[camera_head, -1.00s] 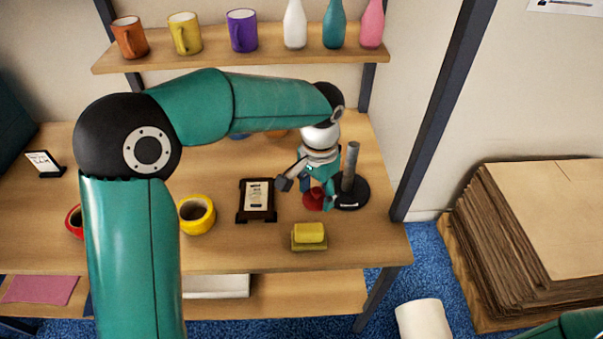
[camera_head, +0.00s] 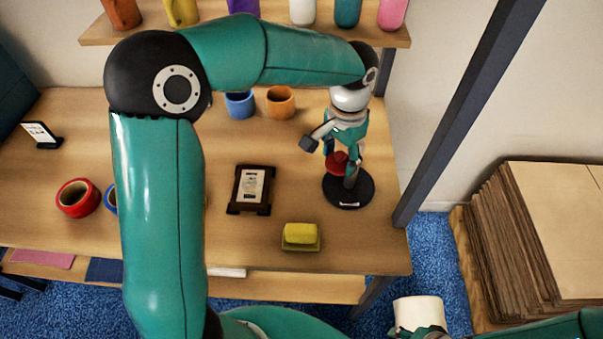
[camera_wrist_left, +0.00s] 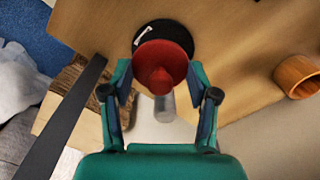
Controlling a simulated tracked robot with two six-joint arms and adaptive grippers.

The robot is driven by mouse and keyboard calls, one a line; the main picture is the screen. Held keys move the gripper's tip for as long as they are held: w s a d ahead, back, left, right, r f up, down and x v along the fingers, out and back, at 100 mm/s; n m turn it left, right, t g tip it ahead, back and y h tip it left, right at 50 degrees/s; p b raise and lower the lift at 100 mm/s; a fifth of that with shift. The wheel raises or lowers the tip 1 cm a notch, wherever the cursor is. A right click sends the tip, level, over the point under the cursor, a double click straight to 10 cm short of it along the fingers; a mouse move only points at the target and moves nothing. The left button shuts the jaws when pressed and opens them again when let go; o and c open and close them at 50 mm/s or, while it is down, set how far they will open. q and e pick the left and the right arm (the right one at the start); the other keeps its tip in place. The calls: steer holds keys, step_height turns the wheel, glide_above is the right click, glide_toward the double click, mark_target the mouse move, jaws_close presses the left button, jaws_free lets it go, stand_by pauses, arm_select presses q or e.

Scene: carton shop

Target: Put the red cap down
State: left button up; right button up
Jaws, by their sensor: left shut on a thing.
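The red cap (camera_head: 337,163) is between the fingers of my left gripper (camera_head: 343,152), at the right side of the table. The left wrist view also shows the cap (camera_wrist_left: 160,66) between the fingertips of the gripper (camera_wrist_left: 160,80), which is shut on it. A round black stand base (camera_head: 352,191) is on the table just below the gripper. In the left wrist view, the base (camera_wrist_left: 178,32) shows behind the cap, and a grey post (camera_wrist_left: 165,105) shows partly behind it. I cannot tell whether the cap touches the post.
A dark framed card (camera_head: 250,189) and a yellow block on a dish (camera_head: 301,235) are left of the stand. Blue (camera_head: 240,104) and orange (camera_head: 281,102) cups are behind. A dark upright (camera_head: 470,110) rises at right.

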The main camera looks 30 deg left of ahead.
arm_select(q)
steer(key=shift+w+a, duration=0.15)
steer(key=shift+a, duration=0.1)
steer(key=w+a+m+b, duration=0.2)
steer(key=a+b, duration=0.2)
steer(key=a, duration=0.2)
steer(key=r+m+b, duration=0.2)
steer(key=b, duration=0.1)
glide_above(301, 177)
steer(key=shift+w+f, duration=0.1)
step_height(301, 177, down, 13)
steer(key=shift+f+p, duration=0.1)
steer(key=shift+p, duration=0.35)
steer(key=shift+f, duration=2.75)
steer(key=o, duration=0.9)
steer(key=shift+o, duration=0.2)
